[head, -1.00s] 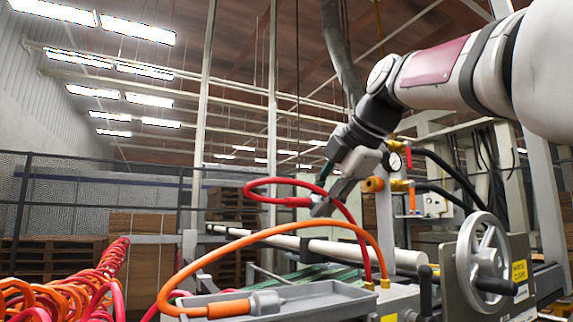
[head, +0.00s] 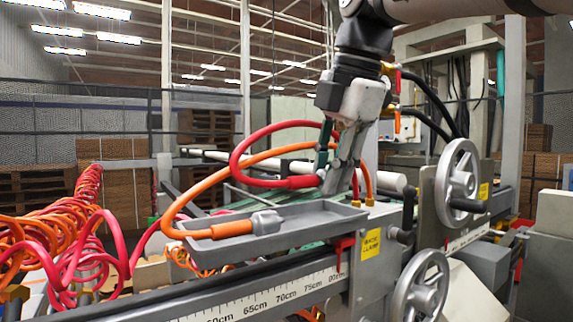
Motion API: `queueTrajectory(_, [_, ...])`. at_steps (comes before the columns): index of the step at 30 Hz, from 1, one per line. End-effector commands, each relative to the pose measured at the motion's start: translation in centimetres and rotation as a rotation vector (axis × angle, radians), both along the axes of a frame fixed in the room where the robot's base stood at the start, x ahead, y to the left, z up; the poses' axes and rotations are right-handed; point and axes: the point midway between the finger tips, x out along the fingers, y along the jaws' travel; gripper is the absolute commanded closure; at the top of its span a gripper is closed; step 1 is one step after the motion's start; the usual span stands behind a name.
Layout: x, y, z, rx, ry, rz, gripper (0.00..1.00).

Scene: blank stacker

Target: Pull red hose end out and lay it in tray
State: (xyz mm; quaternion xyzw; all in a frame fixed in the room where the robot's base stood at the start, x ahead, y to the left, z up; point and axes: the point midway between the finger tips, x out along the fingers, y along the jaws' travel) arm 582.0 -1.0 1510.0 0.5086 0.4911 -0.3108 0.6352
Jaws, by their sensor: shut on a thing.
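The red hose (head: 236,161) arches up and loops back, and its end fitting (head: 300,182) is between the fingers of my gripper (head: 335,180). My gripper points down and is shut on that red hose end. It is over the right part of the grey tray (head: 310,222); I cannot tell whether the red end touches the tray. The orange hose (head: 180,200) runs over the tray, and its end with a grey connector (head: 262,222) lies in the tray's left part. The far end of the red hose goes down behind my gripper near the tray's right edge.
Coiled red and orange hoses (head: 60,240) hang at the left. A handwheel (head: 457,185) and a second, lower one (head: 420,288) stand at the right. A ruler rail (head: 260,298) runs along the front. Black hoses and a valve stand behind my gripper.

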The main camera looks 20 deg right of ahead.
Motion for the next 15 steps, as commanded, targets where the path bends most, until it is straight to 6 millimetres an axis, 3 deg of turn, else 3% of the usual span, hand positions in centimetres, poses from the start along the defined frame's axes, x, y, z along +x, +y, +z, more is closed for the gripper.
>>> queueTrajectory(15, [0.2, 0.0, -3.1, 0.002, -0.002, 0.000, 1.00])
